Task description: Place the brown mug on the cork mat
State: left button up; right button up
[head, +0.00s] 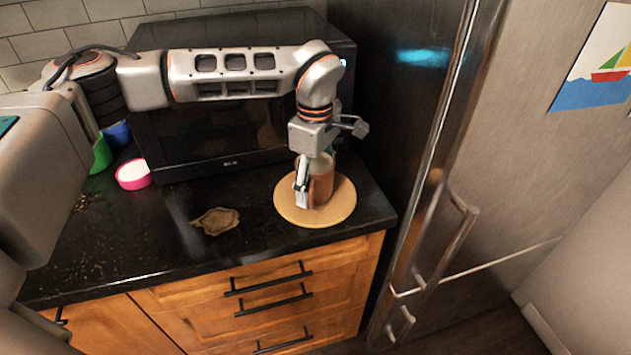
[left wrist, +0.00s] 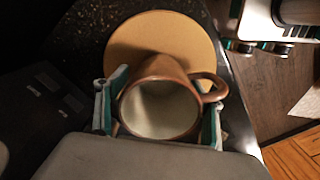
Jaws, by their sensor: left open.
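The brown mug (head: 321,184) stands upright on the round cork mat (head: 287,206) near the right end of the dark counter. In the left wrist view the mug (left wrist: 166,97) shows its pale inside and its handle to the right, with the mat (left wrist: 150,36) beneath and behind it. My left gripper (head: 310,186) is open, with one finger on each side of the mug; it also shows in the left wrist view (left wrist: 160,110). Whether the fingers touch the mug I cannot tell. My right gripper is not in view.
A black microwave (head: 229,130) stands behind the mat. A pink-rimmed bowl (head: 133,174), a green cup (head: 101,153) and a blue cup (head: 117,132) are at the left. A flat brown ragged-edged piece (head: 216,221) lies left of the mat. A steel fridge (head: 500,130) stands right.

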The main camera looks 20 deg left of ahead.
pick_arm(q)
notch_tip(320, 180, up, 12)
dwell(0.5)
